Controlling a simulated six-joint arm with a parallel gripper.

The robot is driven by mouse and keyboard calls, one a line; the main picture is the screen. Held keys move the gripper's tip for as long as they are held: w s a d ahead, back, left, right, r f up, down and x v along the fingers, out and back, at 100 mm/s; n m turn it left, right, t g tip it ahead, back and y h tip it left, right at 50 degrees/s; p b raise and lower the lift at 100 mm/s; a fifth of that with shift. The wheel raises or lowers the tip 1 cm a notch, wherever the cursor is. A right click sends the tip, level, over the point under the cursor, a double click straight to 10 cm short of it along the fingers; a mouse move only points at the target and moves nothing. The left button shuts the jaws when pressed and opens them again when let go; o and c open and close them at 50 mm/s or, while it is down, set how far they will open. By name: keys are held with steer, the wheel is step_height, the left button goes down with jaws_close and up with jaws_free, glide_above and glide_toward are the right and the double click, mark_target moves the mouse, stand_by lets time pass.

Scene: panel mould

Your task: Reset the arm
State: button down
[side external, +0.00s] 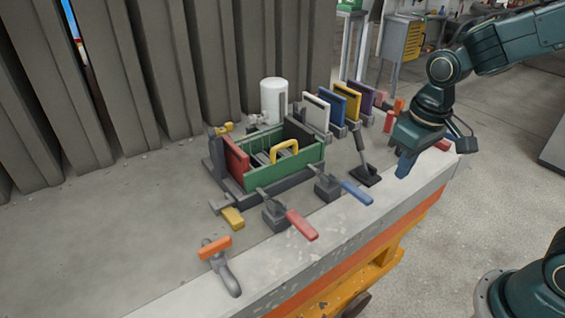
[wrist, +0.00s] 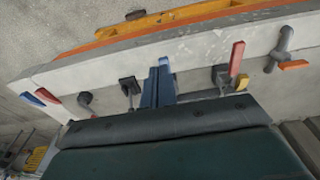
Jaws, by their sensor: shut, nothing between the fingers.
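My gripper (side external: 404,168) is at the right end of the concrete bench, above its front edge, with its blue fingers pointing down. The fingers are shut with nothing between them, and they also show in the wrist view (wrist: 160,85). The panel mould (side external: 290,176) stands mid-bench, left of my gripper and apart from it. It has green walls, a red panel (side external: 237,158) at its left end and a yellow handle (side external: 284,151) inside.
Toggle clamps with a red handle (side external: 302,225) and a blue handle (side external: 357,192) line the front. White (side external: 316,113), blue, yellow and purple panels stand behind, near a white cylinder (side external: 273,100). The bench's left part is clear.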

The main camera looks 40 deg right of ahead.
steer(key=s+d+r+t, duration=0.1)
steer(key=s+r+t, duration=0.3)
steer(key=s+r, duration=0.5)
steer(key=s, duration=0.3)
steer(key=shift+r, duration=0.25)
